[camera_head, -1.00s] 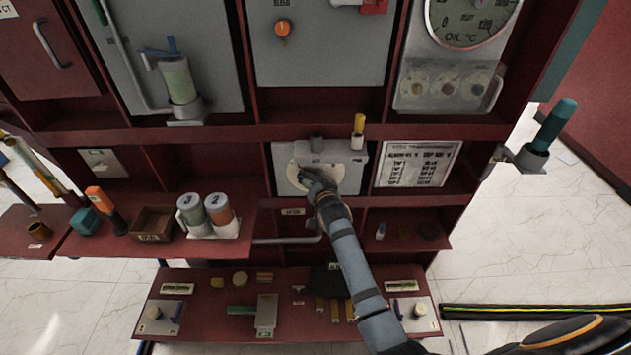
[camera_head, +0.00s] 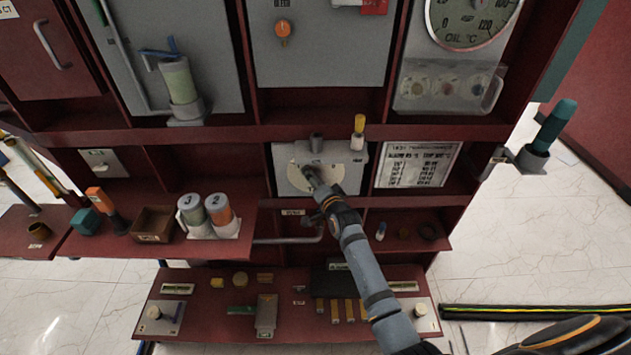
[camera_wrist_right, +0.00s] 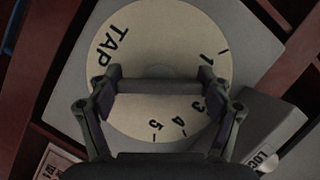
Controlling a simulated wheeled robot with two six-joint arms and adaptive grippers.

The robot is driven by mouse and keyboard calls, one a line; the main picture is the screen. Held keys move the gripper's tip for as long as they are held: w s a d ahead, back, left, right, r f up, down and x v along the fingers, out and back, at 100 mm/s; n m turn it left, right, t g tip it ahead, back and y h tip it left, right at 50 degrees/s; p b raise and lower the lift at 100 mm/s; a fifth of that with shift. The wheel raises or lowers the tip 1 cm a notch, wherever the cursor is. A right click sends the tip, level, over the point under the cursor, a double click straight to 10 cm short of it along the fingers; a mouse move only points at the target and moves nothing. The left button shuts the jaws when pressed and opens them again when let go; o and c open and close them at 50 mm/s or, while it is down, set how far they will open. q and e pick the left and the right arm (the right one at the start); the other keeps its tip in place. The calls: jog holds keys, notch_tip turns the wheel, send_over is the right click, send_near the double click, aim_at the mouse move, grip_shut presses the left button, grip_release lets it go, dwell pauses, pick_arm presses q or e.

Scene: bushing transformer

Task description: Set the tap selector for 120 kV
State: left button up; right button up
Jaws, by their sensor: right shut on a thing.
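The tap selector is a cream dial (camera_head: 332,173) on a grey plate in the middle bay of the cabinet. In the right wrist view the dial (camera_wrist_right: 160,32) reads TAP, with 1, 3, 4 and 5 legible; the place between 1 and 3 is hidden by a finger. My right gripper (camera_head: 309,174) is at the dial's centre. In the wrist view its fingers (camera_wrist_right: 158,84) are shut on the ends of a dark bar-shaped handle (camera_wrist_right: 155,87) across the dial. The handle's pointer is not clear. My left gripper is not in view.
A printed table card (camera_head: 418,164) is right of the selector. Numbered cylinders (camera_head: 208,215) are on the left shelf. A lower bench (camera_head: 215,325) holds several small parts.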

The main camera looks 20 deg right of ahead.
jog(key=m+b, duration=0.1)
jog(key=m+t+y+b, duration=0.1)
jog(key=shift+f+m+b, duration=0.25)
jog(key=shift+m+b, duration=0.05)
jog(key=shift+m, duration=0.1)
jog(key=shift+r+m+t+b, duration=0.1)
jog(key=shift+m+t+b, duration=0.4)
jog(key=shift+m+b, duration=0.6)
jog(key=shift+r+m+b, duration=0.15)
jog(key=shift+m+b, duration=0.15)
jog(key=shift+b, duration=0.15)
jog(key=o, duration=1.1)
jog(key=shift+r, duration=0.1)
